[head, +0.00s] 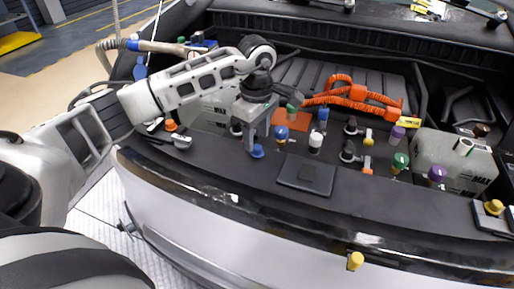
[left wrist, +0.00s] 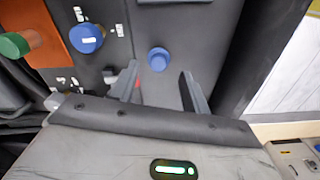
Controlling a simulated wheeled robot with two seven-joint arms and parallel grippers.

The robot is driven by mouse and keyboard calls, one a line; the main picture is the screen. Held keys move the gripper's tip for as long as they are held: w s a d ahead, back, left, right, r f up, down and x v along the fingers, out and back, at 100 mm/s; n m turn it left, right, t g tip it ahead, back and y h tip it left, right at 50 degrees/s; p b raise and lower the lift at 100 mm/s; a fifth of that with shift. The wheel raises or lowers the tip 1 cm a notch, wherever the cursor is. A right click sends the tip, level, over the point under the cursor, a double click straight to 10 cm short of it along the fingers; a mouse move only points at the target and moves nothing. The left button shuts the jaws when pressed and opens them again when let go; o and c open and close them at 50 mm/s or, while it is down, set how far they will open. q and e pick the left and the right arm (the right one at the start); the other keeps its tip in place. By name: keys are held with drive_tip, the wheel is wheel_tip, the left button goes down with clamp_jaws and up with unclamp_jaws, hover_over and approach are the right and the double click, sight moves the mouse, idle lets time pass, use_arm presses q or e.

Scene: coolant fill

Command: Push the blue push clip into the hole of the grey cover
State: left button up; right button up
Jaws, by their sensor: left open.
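The blue push clip (head: 257,150) stands on the dark grey cover (head: 225,160) along the front of the engine bay. In the left wrist view its round blue head (left wrist: 158,60) shows from above, and the cover (left wrist: 160,25) lies around it. My left gripper (head: 252,139) is above the cover, fingers pointing down, just beside the clip. In the left wrist view its open fingers (left wrist: 160,72) straddle the line of the clip, with space on both sides. The clip's shank and the hole are hidden under its head. My right gripper is not in view.
A blue cap (head: 281,132) with a white label and a green cap (head: 291,112) stand close behind, by an orange plate. A flat dark box (head: 307,174) lies to the right. Orange hoses (head: 350,92) and several coloured caps fill the bay. A yellow knob (head: 355,261) is at the front.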

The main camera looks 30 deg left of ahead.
sight(257, 147)
use_arm(q)
drive_tip(key=shift+f, duration=1.5)
drive_tip(key=shift+w, duration=0.1)
clamp_jaws()
drive_tip(key=shift+r, duration=0.15)
